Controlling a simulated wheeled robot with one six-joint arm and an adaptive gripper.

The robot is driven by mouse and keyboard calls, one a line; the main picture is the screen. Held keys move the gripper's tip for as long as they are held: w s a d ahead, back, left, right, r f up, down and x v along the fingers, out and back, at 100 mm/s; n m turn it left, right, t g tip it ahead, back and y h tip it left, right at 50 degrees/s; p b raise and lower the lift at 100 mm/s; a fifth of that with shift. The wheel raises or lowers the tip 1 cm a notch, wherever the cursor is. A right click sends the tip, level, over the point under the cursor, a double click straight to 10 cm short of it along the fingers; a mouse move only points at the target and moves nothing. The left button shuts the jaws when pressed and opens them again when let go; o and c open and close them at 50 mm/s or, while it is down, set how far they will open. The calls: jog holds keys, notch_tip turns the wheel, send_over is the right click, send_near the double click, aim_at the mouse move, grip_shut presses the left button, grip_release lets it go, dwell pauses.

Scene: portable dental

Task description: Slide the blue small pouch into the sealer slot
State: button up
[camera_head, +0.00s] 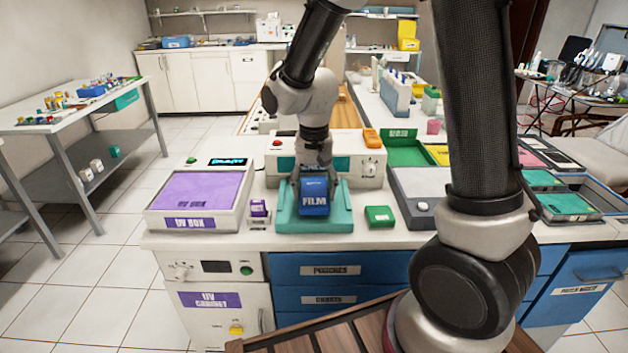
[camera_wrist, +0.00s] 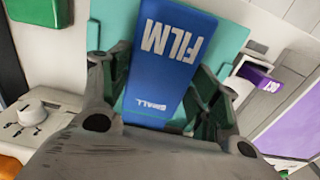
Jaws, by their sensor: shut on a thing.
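The blue small pouch (camera_head: 314,197), marked FILM, stands roughly upright over the teal tray (camera_head: 335,219) in front of the sealer. In the wrist view the pouch (camera_wrist: 165,65) also shows SMALL and lies between my fingers. My gripper (camera_head: 313,177) is shut on the pouch; both fingers also show in the wrist view (camera_wrist: 160,98). The white and teal sealer (camera_head: 350,146), with a red button and a knob, stands behind the tray. The slot itself is hidden behind my gripper and the pouch. I cannot tell whether the pouch touches the tray.
A UV box (camera_head: 196,199) with a purple lid and a small purple-labelled block (camera_head: 258,209) stand left of the tray. A green box (camera_head: 380,216) and a grey pad (camera_head: 425,185) stand to the right. An orange item (camera_head: 371,138) lies on the sealer.

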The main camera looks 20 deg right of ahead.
aim_at(314, 182)
jog(key=shift+f, duration=0.7)
jog(key=shift+w+d, duration=0.25)
jog(key=shift+w, duration=0.45)
jog(key=shift+w+d, duration=0.2)
jog(key=shift+w, duration=0.55)
jog(key=shift+w+d, duration=0.25)
jog(key=shift+w, duration=0.45)
jog(key=shift+f, duration=0.15)
jog(key=o, duration=1.1)
